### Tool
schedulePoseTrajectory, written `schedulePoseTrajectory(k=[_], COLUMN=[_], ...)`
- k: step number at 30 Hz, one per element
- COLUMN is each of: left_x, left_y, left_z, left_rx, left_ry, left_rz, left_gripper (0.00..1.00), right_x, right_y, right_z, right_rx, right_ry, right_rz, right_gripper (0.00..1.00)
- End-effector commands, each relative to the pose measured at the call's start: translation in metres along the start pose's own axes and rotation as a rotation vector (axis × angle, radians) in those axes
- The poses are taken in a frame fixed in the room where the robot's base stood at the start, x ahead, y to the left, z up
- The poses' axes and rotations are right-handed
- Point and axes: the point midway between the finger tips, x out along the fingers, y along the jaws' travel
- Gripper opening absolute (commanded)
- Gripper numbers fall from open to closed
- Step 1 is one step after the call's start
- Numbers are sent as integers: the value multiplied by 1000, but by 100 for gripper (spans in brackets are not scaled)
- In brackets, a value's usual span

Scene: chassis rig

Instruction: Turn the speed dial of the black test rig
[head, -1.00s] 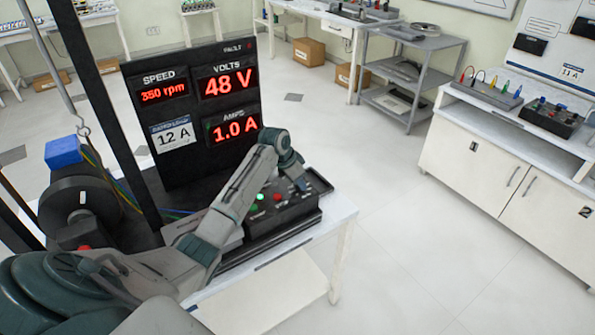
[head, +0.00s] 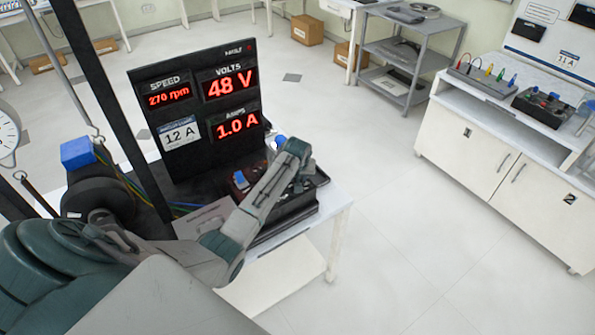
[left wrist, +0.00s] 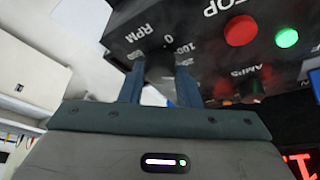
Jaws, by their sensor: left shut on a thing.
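The black test rig's display panel (head: 195,108) stands on a white table and reads 270 rpm, 48 V and 1.0 A. Its control box (head: 282,212) lies in front, partly covered by my left arm. In the left wrist view the dark speed dial (left wrist: 160,72) sits beside the RPM marks, between the two blue-grey fingers of my left gripper (left wrist: 159,84). The gripper is shut on the dial. In the head view the dial and the fingertips are hidden by my arm. My right gripper is not in view.
A red button (left wrist: 240,30) and a lit green lamp (left wrist: 287,38) sit near the left gripper, with an AMPS knob (left wrist: 249,90) beside them. A black wheel with a blue block (head: 77,153) stands left of the panel. Open floor lies right of the table.

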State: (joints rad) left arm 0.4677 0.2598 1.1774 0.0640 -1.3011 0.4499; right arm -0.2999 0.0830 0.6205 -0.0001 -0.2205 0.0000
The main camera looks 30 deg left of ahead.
Motion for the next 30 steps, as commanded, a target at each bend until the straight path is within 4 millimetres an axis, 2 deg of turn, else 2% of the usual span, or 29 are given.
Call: schedulePoseTrajectory(k=[3, 14, 30], left_x=[-4, -2, 2], left_y=[2, 4, 6], left_z=[-4, -4, -6], left_rx=[-101, -417, -892], left_ry=[5, 4, 5], left_rz=[-39, -170, -366], left_gripper=[7, 7, 7], right_x=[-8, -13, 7], right_y=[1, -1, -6], right_z=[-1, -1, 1], right_rx=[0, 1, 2], right_ry=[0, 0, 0], right_rz=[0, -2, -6], right_gripper=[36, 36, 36])
